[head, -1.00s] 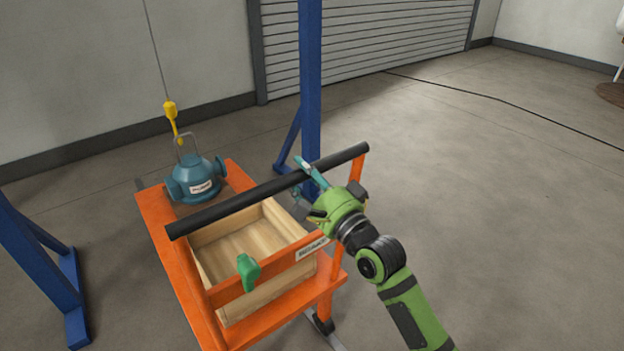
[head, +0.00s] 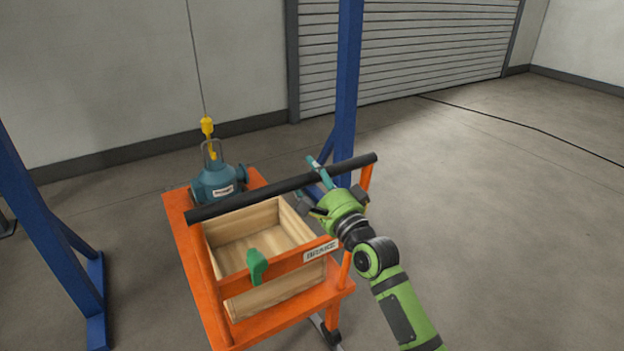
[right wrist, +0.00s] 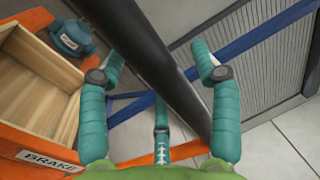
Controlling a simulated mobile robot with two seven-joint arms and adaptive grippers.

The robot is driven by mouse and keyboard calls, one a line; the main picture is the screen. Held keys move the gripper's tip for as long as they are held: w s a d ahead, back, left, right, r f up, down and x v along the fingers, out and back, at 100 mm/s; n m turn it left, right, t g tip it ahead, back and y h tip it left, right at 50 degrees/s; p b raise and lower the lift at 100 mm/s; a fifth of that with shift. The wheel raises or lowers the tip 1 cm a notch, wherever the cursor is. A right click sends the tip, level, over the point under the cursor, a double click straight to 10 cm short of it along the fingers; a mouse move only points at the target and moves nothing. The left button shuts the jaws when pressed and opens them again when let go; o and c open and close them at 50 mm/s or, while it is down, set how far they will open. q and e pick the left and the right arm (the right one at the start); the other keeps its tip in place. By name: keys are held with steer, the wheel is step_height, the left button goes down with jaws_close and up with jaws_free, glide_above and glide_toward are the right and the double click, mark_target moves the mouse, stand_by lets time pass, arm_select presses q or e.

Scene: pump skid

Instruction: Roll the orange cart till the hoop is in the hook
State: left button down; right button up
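The orange cart (head: 196,282) carries a teal pump (head: 214,184) at its far end, with a thin grey hoop (head: 218,150) upright on top. The yellow hook (head: 207,127) hangs on a cable and overlaps the hoop in the head view; I cannot tell whether it is inside it. My right gripper (head: 323,175) is at the right part of the black push bar (head: 270,191). In the right wrist view its teal fingers (right wrist: 160,65) stand apart on either side of the bar (right wrist: 158,62), with a gap on the right. My left gripper is out of view.
A wooden box (head: 262,232) sits on the cart behind a green brake lever (head: 257,266) and a BRAKE label (head: 320,250). Blue frame posts stand left (head: 50,230) and right (head: 346,90) of the cart. The floor on the right is clear apart from a dark cable (head: 520,124).

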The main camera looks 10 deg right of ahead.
steer(key=shift+s+d, duration=0.1)
steer(key=shift+s, duration=0.1)
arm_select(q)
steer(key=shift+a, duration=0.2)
arm_select(e)
steer(key=v, duration=1.1)
steer(key=shift+s, duration=0.35)
steer(key=shift+d+f, duration=0.1)
